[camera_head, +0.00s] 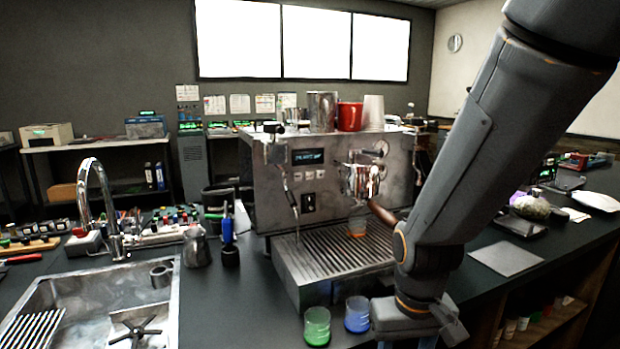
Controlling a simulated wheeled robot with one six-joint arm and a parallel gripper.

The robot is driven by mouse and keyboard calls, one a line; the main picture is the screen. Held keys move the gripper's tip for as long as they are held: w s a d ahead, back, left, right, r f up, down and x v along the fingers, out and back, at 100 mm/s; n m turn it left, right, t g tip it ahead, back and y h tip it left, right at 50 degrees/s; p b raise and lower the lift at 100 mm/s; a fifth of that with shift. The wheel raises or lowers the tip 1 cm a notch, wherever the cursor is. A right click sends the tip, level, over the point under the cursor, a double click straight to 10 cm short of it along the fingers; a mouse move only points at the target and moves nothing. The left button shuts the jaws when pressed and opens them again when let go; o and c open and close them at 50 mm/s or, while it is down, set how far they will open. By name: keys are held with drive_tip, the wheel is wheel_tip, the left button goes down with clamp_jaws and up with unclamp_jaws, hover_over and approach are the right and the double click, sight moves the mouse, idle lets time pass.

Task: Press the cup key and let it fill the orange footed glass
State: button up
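The espresso machine (335,160) stands on the dark counter. Its front panel has a lit display (308,156) and a row of small keys (309,174) below it; I cannot read which one is the cup key. My gripper (425,343) hangs low at the bottom edge, in front of and right of the drip tray, away from the keys. Its fingertips are cut off by the frame.
A green glass (317,327) and a blue glass (357,315) stand left of my gripper. A sink with a faucet (100,200) is at the left. A steam wand (291,200) hangs left of the keys. A grey mat (505,258) lies at the right.

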clamp_jaws()
idle(1.4)
